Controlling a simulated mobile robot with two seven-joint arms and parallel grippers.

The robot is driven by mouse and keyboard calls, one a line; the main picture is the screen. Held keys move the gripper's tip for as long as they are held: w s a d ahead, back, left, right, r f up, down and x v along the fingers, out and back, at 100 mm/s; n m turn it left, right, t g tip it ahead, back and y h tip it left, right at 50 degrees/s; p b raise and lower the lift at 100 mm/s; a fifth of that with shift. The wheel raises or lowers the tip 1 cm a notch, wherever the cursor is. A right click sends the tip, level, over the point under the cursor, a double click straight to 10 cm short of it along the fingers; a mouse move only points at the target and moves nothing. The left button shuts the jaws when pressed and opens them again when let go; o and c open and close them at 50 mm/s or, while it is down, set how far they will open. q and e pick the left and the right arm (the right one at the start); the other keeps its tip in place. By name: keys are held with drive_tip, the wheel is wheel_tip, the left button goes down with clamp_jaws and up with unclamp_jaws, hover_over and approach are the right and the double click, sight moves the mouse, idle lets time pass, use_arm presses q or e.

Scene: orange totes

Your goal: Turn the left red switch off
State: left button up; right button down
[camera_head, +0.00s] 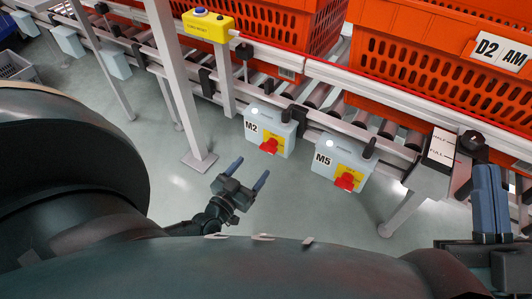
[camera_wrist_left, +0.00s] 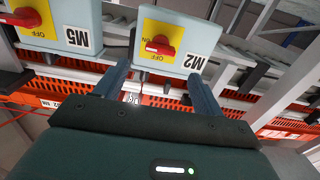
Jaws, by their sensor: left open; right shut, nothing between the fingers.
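Two grey switch boxes hang on the conveyor frame in the head view. The left one, M2 (camera_head: 257,128), has a red switch (camera_head: 269,146) on a yellow plate. The right one, M5 (camera_head: 325,161), has a similar red switch (camera_head: 344,182). My left gripper (camera_head: 248,173) is open and empty, below and in front of the M2 box, apart from it. In the left wrist view the M2 switch (camera_wrist_left: 158,46) shows upside down ahead of the open fingers (camera_wrist_left: 160,85), and the M5 switch (camera_wrist_left: 22,17) is at the left. My right gripper (camera_head: 491,205) is shut and empty at the right edge.
Orange totes (camera_head: 432,83) stand on the roller conveyor behind the boxes. A white post (camera_head: 178,85) stands left of M2. A yellow box with a blue button (camera_head: 208,27) is mounted above. A labelled box (camera_head: 441,146) is to the right. Grey floor is clear below the boxes.

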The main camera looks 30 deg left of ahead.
sight(266, 151)
use_arm(q)
drive_tip(key=w+b, duration=0.2)
drive_tip(key=w, duration=0.4)
drive_tip(key=shift+w+a+f, duration=0.1)
drive_tip(key=shift+w, duration=0.2)
drive_tip(key=shift+w+b, duration=0.3)
drive_tip(key=shift+w, duration=0.5)
use_arm(e)
drive_tip(key=shift+s+d+r+n+y, duration=0.1)
drive_tip(key=shift+s+r+n+y, duration=0.1)
drive_tip(key=shift+r+n+y, duration=0.85)
drive_tip(key=shift+s+d+r+n+y, duration=0.15)
drive_tip(key=shift+r+n+y, duration=0.6)
drive_tip(key=shift+n+y, duration=0.5)
drive_tip(key=shift+a, duration=0.1)
use_arm(q)
drive_tip(key=c, duration=1)
